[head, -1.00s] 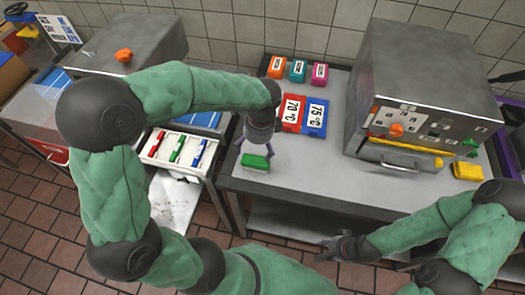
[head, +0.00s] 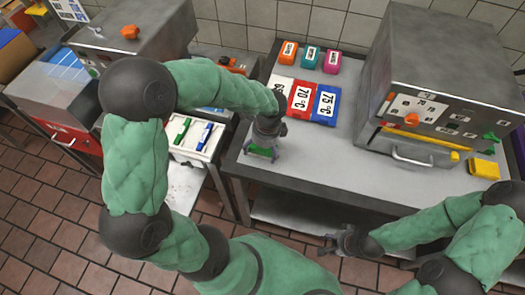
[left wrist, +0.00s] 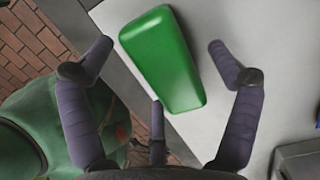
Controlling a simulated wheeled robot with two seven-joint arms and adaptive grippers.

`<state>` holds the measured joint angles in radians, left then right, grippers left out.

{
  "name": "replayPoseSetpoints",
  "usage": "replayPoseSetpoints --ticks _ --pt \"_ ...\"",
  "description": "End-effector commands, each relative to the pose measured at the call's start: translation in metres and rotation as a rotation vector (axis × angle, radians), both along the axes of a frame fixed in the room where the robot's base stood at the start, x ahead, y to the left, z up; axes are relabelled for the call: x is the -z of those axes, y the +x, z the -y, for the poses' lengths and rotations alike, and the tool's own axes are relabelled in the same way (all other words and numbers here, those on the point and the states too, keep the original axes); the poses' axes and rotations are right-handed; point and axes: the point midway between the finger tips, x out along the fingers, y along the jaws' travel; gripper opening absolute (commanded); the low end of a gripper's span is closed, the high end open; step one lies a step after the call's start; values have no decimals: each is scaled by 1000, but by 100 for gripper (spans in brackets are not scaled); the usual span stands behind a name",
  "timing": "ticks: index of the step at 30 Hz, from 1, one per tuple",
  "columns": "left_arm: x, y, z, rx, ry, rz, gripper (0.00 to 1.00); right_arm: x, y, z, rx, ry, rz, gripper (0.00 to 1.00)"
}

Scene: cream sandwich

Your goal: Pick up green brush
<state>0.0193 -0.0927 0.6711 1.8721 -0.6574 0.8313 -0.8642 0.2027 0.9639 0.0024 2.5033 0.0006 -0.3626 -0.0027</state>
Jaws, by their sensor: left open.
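The green brush (left wrist: 165,58) lies on the grey table near its left edge, its long side slanting in the left wrist view. In the head view the brush (head: 261,152) is partly hidden by my left gripper (head: 262,147), which is right above it. In the left wrist view my left gripper (left wrist: 160,48) is open, with fingers on both sides of the brush and gaps between. My right gripper (head: 338,243) is empty in front of the table's front edge; its finger opening is too small to tell.
Number cards, including a red card (head: 301,98) and a blue card (head: 324,105), lie behind the brush. A grey oven (head: 445,90) and a yellow block (head: 484,168) stand to the right. A white tray (head: 205,150) with colored markers is left of the table.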

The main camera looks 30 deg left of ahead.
Motion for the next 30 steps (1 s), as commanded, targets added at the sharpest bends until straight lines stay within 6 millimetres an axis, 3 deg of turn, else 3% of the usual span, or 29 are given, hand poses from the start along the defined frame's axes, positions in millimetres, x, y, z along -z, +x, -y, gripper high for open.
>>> replayPoseSetpoints --ticks 30 --pt "9 0 -1 -1 -1 1 90 2 0 0 0 0 0 40"
